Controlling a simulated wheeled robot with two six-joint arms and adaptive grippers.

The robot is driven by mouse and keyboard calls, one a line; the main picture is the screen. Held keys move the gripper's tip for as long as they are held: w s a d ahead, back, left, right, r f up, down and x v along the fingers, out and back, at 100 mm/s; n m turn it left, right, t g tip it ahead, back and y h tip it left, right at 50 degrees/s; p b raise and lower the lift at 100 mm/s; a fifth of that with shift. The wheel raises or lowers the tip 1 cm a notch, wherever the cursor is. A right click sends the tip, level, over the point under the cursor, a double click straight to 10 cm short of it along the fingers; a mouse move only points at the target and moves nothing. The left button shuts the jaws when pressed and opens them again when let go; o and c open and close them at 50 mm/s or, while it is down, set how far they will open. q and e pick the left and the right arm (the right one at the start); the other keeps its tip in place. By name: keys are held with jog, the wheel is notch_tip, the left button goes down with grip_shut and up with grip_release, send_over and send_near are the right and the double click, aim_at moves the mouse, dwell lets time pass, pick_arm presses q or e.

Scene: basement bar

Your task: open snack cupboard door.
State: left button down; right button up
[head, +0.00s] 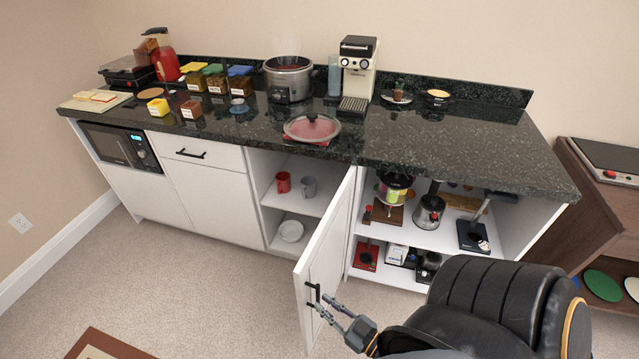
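A white cupboard door (328,250) with a black handle (312,292) stands swung well out from the counter front. Its far edge meets the upright left of the right-hand compartment, whose inside is in plain view. My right gripper (318,303) is at the lower end of the handle, with its two fingers visibly apart. I cannot tell whether they touch the handle. My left gripper is out of view.
The right-hand compartment (447,237) holds several appliances on two shelves. Left of the door, an open shelf (310,202) holds a red mug (283,182), a grey mug (308,187) and white bowls (291,231). A brown shelf unit (590,190) stands at right. Carpet left of the door is mostly clear.

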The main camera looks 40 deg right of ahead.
jog(key=s, duration=0.4)
jog(key=shift+s+d, duration=0.2)
jog(key=shift+d, duration=0.1)
jog(key=s+d+f+g+h, duration=0.1)
jog(key=s+f+g, duration=0.15)
jog(key=f, duration=0.45)
jog(key=s+d+f+m+g+h, duration=0.1)
jog(key=f+g, duration=0.2)
jog(key=f, duration=0.4)
jog(key=s+d+f+g+h, duration=0.1)
jog(key=f+g, duration=0.2)
jog(key=f, duration=0.4)
jog(key=s+a+f+g+p, duration=0.1)
jog(key=s+a+f+g, duration=0.1)
jog(key=s+f+g, duration=0.6)
jog(key=s+f, duration=0.1)
jog(key=s, duration=0.3)
jog(key=shift+s+a+f, duration=0.25)
jog(key=shift+s, duration=0.05)
